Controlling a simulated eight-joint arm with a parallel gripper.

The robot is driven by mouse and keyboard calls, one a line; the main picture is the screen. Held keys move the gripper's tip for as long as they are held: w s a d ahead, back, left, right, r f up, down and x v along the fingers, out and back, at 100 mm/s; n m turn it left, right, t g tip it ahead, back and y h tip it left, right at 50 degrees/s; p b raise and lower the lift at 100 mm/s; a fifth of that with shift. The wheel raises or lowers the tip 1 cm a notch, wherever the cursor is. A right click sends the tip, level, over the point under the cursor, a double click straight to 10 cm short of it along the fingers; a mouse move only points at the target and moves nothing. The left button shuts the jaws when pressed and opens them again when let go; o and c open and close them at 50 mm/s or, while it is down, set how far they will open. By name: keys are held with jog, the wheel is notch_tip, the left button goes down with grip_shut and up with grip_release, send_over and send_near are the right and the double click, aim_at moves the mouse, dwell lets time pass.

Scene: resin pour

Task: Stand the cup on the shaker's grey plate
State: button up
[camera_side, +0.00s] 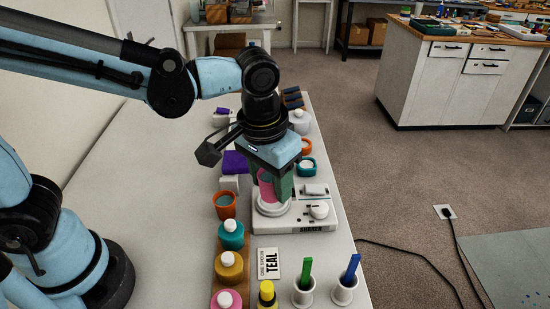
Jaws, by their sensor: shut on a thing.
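The cup (266,188) shows as a pink, partly see-through shape between my gripper's green fingers. My gripper (270,190) points down and is shut on it. The fingers hide part of the cup. The shaker (320,226) is a white box with "SHAKER" on its front, a knob and small controls at its right side. Its round grey plate (272,211) is on the left part. The cup is upright, over the plate; I cannot tell whether its bottom touches the plate.
An orange cup with teal contents (225,205) stands left of the shaker. Teal, amber and pink bottles line the front left. A card marked "TEAL" (269,264), a yellow bottle (266,293) and two white pots with green and blue sticks are in front. The table's left side is bare.

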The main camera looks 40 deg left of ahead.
jog(key=w+a+f, duration=0.1)
jog(key=w, duration=0.1)
jog(key=w+a+f, duration=0.2)
jog(key=shift+w+a+f, duration=0.15)
jog(key=shift+a+f, duration=0.05)
jog(key=shift+a, duration=0.1)
jog(key=shift+f, duration=2)
jog(key=o, duration=1)
jog(key=shift+f, duration=0.1)
notch_tip(320, 180, up, 12)
jog(key=s, duration=0.2)
jog(key=s+a+f+t, duration=0.1)
jog(key=a+t, duration=0.1)
jog(key=a, duration=0.2)
jog(key=s+a+t, duration=0.2)
jog(key=a, duration=0.2)
jog(key=s+a+f+t, duration=0.1)
jog(key=a, duration=0.2)
jog(key=shift+s+a+f+t, duration=0.15)
jog(key=shift+a+f+t, duration=0.2)
jog(key=shift+a+t, duration=0.05)
